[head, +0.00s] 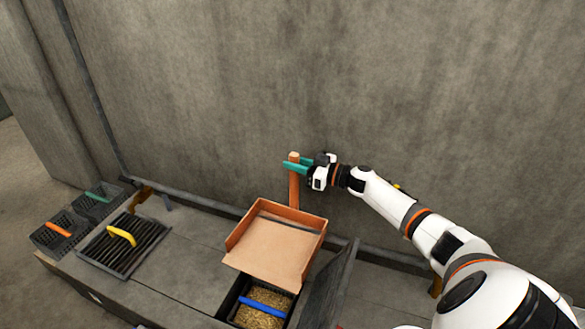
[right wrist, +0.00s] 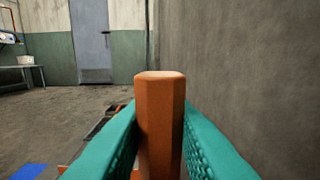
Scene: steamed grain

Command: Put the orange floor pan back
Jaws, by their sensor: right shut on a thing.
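The orange floor pan (head: 276,243) is at the middle of the head view, with its upright orange handle (head: 294,190) rising from its back edge. The pan's front edge overlaps an opening with grain in it, seen from above; I cannot tell whether it touches the bench. My right gripper (head: 297,168) is shut on the handle near its top. In the right wrist view the handle (right wrist: 159,120) stands between the two teal fingers. My left gripper is not in view.
A grain bin (head: 262,306) with a blue-handled thing is in the bench, beside a raised dark lid (head: 330,285). A black grate with a yellow handle (head: 122,235) and dark baskets (head: 62,235) are at the left. The concrete wall (head: 230,90) is close behind the handle.

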